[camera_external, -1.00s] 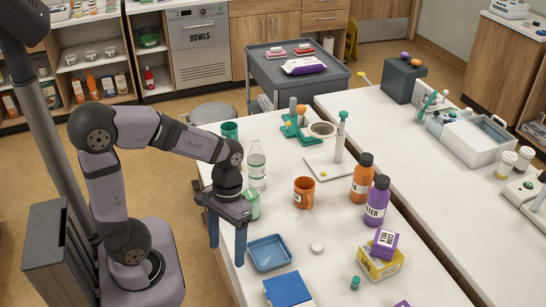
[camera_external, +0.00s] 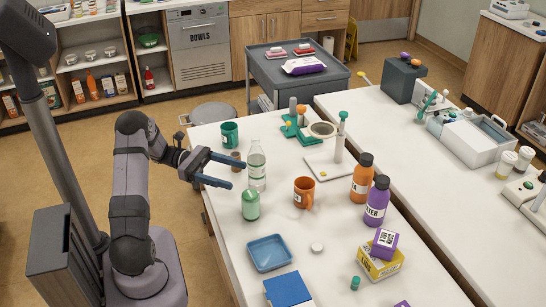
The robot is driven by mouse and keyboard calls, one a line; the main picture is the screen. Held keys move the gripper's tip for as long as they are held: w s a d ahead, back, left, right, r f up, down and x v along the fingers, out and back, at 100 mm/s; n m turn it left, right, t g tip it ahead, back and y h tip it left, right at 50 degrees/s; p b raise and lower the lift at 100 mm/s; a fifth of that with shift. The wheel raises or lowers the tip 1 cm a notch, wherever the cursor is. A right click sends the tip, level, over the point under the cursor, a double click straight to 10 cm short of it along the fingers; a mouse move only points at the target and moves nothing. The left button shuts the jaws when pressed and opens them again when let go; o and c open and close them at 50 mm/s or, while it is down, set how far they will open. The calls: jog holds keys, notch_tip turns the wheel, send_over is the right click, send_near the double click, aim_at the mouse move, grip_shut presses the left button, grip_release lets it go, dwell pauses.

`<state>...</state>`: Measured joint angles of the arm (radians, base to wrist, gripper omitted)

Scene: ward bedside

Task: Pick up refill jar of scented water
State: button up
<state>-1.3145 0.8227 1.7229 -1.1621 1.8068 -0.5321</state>
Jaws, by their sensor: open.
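No label that reads as scented water is legible, so I cannot tell for certain which container is the refill jar. A light green lidded jar (camera_external: 250,205) stands upright on the white table. A clear bottle (camera_external: 257,168) with a white cap and green-and-white label stands just behind it. A small brown container (camera_external: 236,155) is partly hidden behind the far finger. My gripper (camera_external: 237,176) is open and empty, its blue fingers spread and pointing right over the table's left edge. Its tips are left of the clear bottle and behind the green jar.
A green mug (camera_external: 229,134) stands behind the gripper, and an orange mug (camera_external: 304,192) to the right. Orange (camera_external: 361,185) and purple (camera_external: 376,208) bottles stand farther right. A blue tray (camera_external: 250,262) lies in front of the green jar.

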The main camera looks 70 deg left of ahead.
send_near(250, 202)
jog(key=w+f, duration=0.1)
jog(key=w+a+f, duration=0.1)
jog(key=w+f, duration=0.1)
jog(key=shift+w+a+f, duration=0.1)
jog(key=shift+a+f, duration=0.05)
jog(key=shift+f, duration=0.1)
jog(key=shift+p+x, duration=1)
jog(key=shift+x, duration=0.65)
jog(key=p+x, duration=0.1)
jog(key=x, duration=0.2)
jog(key=shift+d+r, duration=0.1)
jog(key=shift+d, duration=0.1)
jog(key=shift+w+d+p, duration=0.25)
jog(key=shift+w+p, duration=0.05)
jog(key=shift+p, duration=0.05)
jog(key=c, duration=1.3)
jog(key=shift+c, duration=0.2)
